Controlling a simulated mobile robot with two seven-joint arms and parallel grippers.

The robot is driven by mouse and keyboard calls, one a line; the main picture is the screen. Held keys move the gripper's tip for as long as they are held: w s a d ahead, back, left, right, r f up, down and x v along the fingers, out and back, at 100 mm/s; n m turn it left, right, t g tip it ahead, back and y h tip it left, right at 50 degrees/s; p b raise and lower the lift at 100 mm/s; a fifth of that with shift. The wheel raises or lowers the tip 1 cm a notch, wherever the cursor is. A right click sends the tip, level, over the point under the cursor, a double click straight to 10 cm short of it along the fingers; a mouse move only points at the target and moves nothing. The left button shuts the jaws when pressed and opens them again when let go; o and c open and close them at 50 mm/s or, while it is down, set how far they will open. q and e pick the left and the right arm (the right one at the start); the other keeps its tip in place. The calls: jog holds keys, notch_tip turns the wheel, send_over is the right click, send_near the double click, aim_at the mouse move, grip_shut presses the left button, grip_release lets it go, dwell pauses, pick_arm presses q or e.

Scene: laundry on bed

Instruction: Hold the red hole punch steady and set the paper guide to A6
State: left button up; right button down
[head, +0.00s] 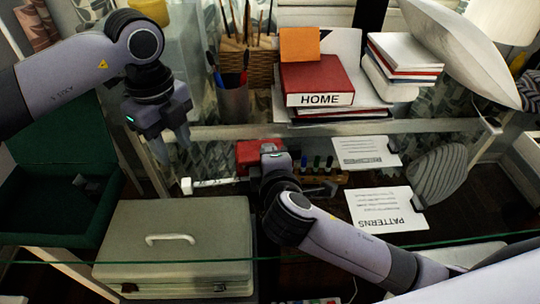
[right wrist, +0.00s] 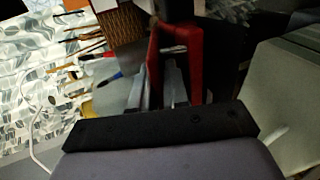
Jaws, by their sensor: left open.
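The red hole punch (head: 248,153) stands on the glass desk near the middle of the head view, partly hidden by my right gripper. A white paper guide bar (head: 212,183) sticks out to its left and ends in a white block. Any size marks on it are too small to read. My left gripper (head: 172,150) is open and empty, above and left of the guide, apart from it. My right gripper (right wrist: 162,88) is at the punch; red parts of the punch (right wrist: 182,42) show right beyond its fingers. I cannot tell whether they grip it.
A grey case (head: 175,235) stands in front, with an open green box (head: 60,185) at left. A pen cup (head: 233,103) and red HOME book (head: 318,80) are behind. Markers (head: 318,163) and a PATTERNS card (head: 385,209) lie to the right.

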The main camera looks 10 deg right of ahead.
aim_at(186, 184)
pick_arm(q)
jog(key=shift+o, duration=0.4)
jog(key=f+m, duration=0.6)
jog(key=f, duration=0.1)
jog(key=f+m, duration=0.3)
jog(key=shift+s+f+m, duration=0.3)
jog(key=shift+f, duration=0.1)
dwell(0.4)
